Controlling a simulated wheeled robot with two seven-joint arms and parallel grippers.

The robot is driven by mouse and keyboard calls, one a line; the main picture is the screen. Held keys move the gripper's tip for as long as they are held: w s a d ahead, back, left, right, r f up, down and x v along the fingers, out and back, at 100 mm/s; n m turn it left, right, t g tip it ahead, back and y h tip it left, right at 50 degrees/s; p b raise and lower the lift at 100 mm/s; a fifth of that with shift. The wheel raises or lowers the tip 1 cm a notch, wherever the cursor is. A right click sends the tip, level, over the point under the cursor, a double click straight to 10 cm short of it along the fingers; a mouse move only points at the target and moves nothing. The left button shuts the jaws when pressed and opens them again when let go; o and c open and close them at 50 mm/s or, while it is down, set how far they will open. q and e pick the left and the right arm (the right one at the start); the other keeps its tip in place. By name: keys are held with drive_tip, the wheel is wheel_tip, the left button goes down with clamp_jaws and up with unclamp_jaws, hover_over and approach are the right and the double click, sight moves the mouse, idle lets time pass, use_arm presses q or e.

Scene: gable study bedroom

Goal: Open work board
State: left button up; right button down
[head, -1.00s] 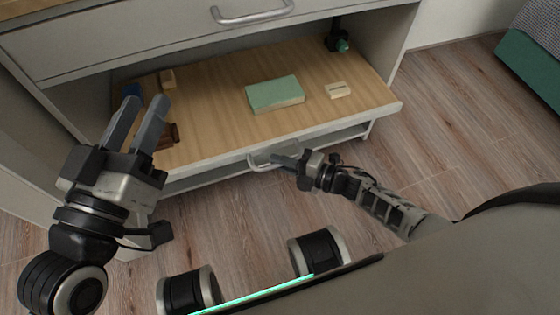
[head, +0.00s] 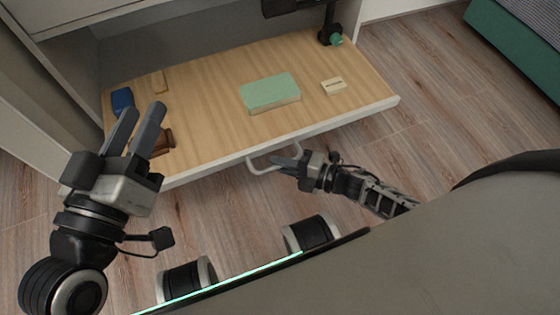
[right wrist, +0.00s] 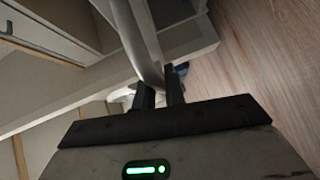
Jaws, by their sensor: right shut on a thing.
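The work board (head: 210,90) is a light wood-topped shelf with a pale front edge, sticking out from the white cabinet. Its grey bar handle (head: 257,168) hangs at the middle of the front edge. My right gripper (head: 278,161) is shut on this handle. In the right wrist view the handle (right wrist: 138,40) runs down between the fingers of my right gripper (right wrist: 160,84), which partly hide it. My left gripper (head: 141,112) is open and empty, over the board's left front corner in the picture.
On the board are a green book (head: 270,92), a small cream block (head: 333,87), a blue item (head: 122,100), a brown item (head: 162,143) partly hidden by my left gripper, and a black stand (head: 329,25) at the back. Wood floor (head: 420,150) is clear to the right.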

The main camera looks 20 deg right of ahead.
drive_tip(key=shift+d, duration=0.15)
use_arm(q)
drive_tip(key=shift+r, duration=0.1)
use_arm(e)
drive_tip(key=c, duration=1.5)
unclamp_jaws()
